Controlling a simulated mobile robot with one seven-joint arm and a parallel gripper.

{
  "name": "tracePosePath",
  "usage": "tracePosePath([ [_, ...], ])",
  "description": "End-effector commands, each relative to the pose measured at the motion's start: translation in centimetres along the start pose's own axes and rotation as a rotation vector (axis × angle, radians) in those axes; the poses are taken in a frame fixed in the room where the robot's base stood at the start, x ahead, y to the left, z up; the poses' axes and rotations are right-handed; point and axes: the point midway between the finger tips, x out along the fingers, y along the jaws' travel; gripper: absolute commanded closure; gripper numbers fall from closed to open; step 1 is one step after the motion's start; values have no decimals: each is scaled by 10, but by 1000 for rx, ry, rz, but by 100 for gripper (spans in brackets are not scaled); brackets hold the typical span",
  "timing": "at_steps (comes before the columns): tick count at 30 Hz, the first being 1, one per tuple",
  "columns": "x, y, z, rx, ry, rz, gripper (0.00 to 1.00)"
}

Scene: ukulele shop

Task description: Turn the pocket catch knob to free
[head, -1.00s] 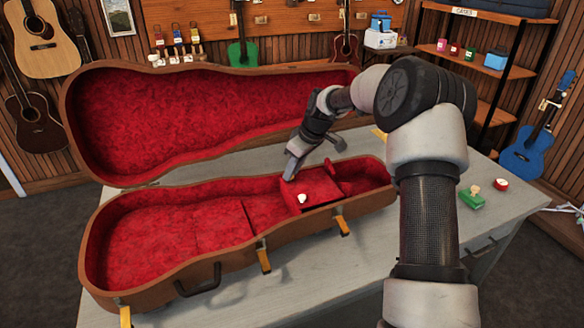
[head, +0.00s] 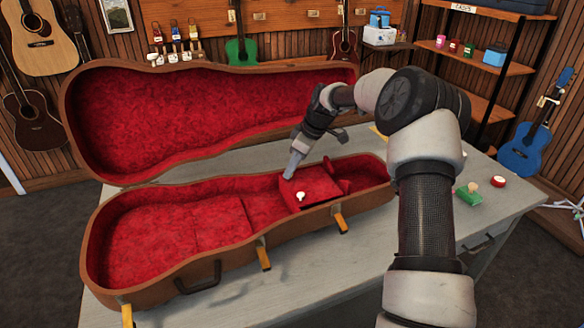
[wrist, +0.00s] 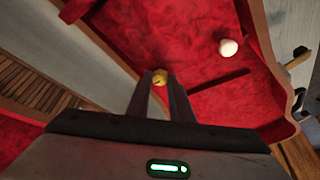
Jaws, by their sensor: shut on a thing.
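The open case (head: 95,250), brown with red plush lining, lies on the grey bench. Its red pocket lid (head: 318,184) lies flat toward the right part of the case and carries a white knob (head: 300,196). In the wrist view the white knob (wrist: 229,47) stands apart from my fingers. A small yellow brass knob (wrist: 159,75) with a dark mark shows between my fingertips; I take it as the pocket catch knob. My gripper (head: 289,175) points down at the pocket's back left corner, shut on this knob. The knob is hidden in the head view.
The raised case lid (head: 200,115) stands behind my gripper. A green block with a pale knob (head: 470,193) and a red round tin (head: 498,182) stand on the bench (head: 430,240) at right. Yellow latches (head: 263,257) hang on the case's front.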

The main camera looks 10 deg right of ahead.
Motion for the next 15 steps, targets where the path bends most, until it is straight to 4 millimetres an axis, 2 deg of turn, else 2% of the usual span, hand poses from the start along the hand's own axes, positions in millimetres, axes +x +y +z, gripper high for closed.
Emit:
tracePosePath([
  [1,1,0,1,0,-2,-2,75],
  [3,1,0,1,0,-2,-1,63],
  [4,1,0,1,0,-2,-1,61],
  [15,-6,0,0,1,0,2,61],
])
